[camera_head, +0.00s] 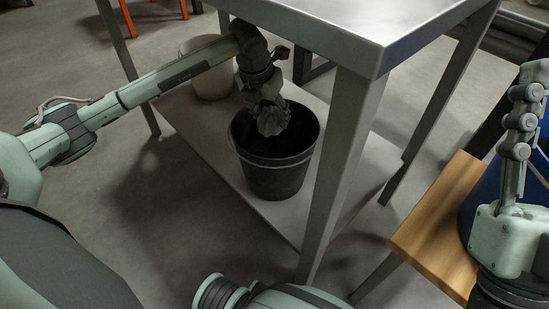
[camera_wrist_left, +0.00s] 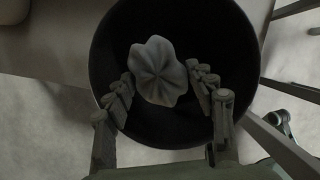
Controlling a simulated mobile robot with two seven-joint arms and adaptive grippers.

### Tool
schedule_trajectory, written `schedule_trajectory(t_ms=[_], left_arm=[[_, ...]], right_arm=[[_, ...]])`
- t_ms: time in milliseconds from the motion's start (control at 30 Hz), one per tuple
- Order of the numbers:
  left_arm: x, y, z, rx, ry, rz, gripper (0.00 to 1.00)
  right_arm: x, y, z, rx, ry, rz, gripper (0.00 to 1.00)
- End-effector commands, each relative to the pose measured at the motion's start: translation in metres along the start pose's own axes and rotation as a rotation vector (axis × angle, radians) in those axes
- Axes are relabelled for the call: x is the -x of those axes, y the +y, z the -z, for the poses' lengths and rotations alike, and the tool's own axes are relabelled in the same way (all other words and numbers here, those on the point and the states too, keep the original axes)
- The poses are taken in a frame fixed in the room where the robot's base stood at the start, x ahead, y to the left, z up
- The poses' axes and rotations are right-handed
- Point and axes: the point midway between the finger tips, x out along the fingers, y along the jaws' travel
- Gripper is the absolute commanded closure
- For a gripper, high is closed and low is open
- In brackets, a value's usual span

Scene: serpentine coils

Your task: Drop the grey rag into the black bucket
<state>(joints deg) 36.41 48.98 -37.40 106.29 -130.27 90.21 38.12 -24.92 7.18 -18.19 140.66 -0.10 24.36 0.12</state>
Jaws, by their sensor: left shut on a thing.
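The grey rag (camera_head: 272,122) is crumpled and hangs from my left gripper (camera_head: 268,102), at the mouth of the black bucket (camera_head: 273,178). In the left wrist view the rag (camera_wrist_left: 158,72) sits between the two fingers of my left gripper (camera_wrist_left: 160,92), with the dark inside of the bucket (camera_wrist_left: 215,30) around and behind it. The bucket stands upright on the lower shelf of a metal table. My right gripper (camera_head: 523,120) is at the right edge, pointing up, away from the bucket; its finger opening cannot be made out.
The metal table's top (camera_head: 330,25) overhangs the bucket, and its front leg (camera_head: 338,170) stands just right of it. A pale bucket (camera_head: 208,75) stands behind on the lower shelf (camera_head: 215,150). A wooden surface (camera_head: 440,225) and a blue object (camera_head: 482,205) are at right.

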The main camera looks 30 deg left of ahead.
Motion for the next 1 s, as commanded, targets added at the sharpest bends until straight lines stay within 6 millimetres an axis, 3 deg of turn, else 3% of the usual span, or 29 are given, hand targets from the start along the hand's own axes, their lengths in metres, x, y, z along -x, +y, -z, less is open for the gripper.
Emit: schedule_trajectory(t_ms=[200, 233, 400, 767, 867, 1000], left_arm=[[0.0, 0.0, 0.0, 0.0, 0.0, 0.0, 0.68], [0.0, 0.0, 0.0, 0.0, 0.0, 0.0, 0.41], [0.0, 0.0, 0.0, 0.0, 0.0, 0.0, 0.2], [0.003, 0.0, 0.0, 0.0, 0.0, 0.0, 0.2], [0.014, 0.0, -0.001, -0.001, -0.003, 0.0, 0.2], [0.042, 0.001, -0.002, -0.001, -0.006, -0.001, 0.2]], right_arm=[[0.0, 0.0, 0.0, 0.0, 0.001, 0.0, 0.6], [0.0, 0.0, 0.0, 0.0, 0.0, 0.0, 0.6], [0.0, 0.0, 0.0, 0.001, 0.0, 0.0, 0.6], [0.0, 0.0, 0.0, -0.001, -0.001, -0.001, 0.6], [0.0, 0.0, 0.0, -0.001, -0.001, -0.001, 0.6], [0.0, 0.0, 0.0, 0.0, -0.001, -0.001, 0.6]])
